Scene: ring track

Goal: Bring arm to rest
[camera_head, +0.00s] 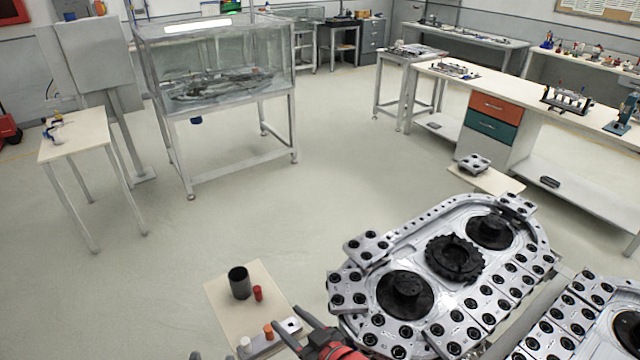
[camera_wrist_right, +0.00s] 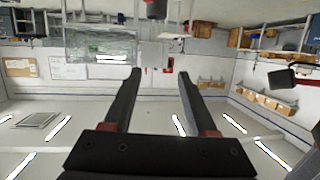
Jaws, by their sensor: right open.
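My right gripper (camera_head: 290,328) is at the bottom of the head view, black-fingered with red parts behind. It is beside the ring track (camera_head: 380,260), above or near the small tray-table with the black cup. In the right wrist view the two black fingers (camera_wrist_right: 159,75) stand wide apart with nothing between them. That view is upside down, with ceiling lights at the bottom, so the gripper points upward or outward into the room.
The ring track of grey plates carries dark round hubs. A small beige board (camera_head: 225,300) holds a black cup (camera_head: 239,282) and a red cylinder (camera_head: 258,293). A glass tank (camera_head: 220,60) stands at the back, a workbench (camera_head: 500,95) at right. The floor between is clear.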

